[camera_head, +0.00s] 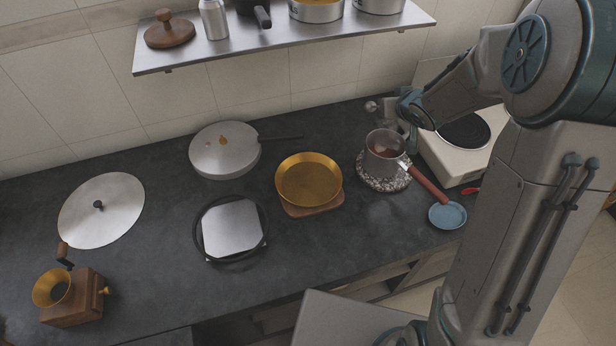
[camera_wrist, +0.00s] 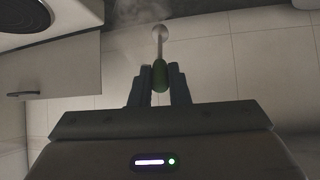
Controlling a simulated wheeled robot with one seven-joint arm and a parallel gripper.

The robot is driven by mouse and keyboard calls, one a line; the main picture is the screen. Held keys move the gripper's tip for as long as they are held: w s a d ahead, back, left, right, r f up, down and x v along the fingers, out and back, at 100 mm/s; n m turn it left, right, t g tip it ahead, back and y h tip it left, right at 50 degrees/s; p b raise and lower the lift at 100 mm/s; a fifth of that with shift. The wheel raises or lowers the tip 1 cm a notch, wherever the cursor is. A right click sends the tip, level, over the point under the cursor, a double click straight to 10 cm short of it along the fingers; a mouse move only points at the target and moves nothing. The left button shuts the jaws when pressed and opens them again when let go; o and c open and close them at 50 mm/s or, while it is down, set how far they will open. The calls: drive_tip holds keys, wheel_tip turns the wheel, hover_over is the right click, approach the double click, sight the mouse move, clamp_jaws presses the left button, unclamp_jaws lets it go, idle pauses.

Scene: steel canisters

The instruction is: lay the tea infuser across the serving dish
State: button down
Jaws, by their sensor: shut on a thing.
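The tea infuser is a small round metal ball on a thin stem; its ball (camera_head: 371,106) shows in the head view left of my gripper (camera_head: 396,106). In the wrist view the infuser (camera_wrist: 160,33) sticks out beyond the fingers, and its green handle is clamped between the two fingers of my gripper (camera_wrist: 160,72). In the head view I hold it above the counter, behind the saucepan. The likely serving dish is a round golden dish (camera_head: 309,180) on a wooden base, left of the saucepan. It looks empty and stands apart from my gripper.
The saucepan (camera_head: 383,157) stands on a speckled round mat (camera_head: 372,180), its wooden handle pointing to a blue dish (camera_head: 447,216). A pale hot plate (camera_head: 448,160) is at right. A grey lidded pan (camera_head: 224,151) and a silver square plate (camera_head: 232,229) lie left. A shelf (camera_head: 270,42) hangs above.

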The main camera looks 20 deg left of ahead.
drive_tip(key=shift+a+n+y, duration=0.3)
drive_tip(key=shift+a+n, duration=0.05)
drive_tip(key=shift+n, duration=0.05)
drive_tip(key=s+n+g+y+p, duration=0.2)
drive_tip(key=s+n+g+y, duration=0.4)
drive_tip(key=s, duration=1)
drive_tip(key=w+a+f+n+t+h+b, duration=0.1)
drive_tip(key=a+f+b, duration=0.5)
drive_tip(key=a+f, duration=0.4)
drive_tip(key=shift+w+a+f+h, duration=0.25)
drive_tip(key=shift+a+f+h, duration=0.05)
drive_tip(key=shift+a, duration=0.4)
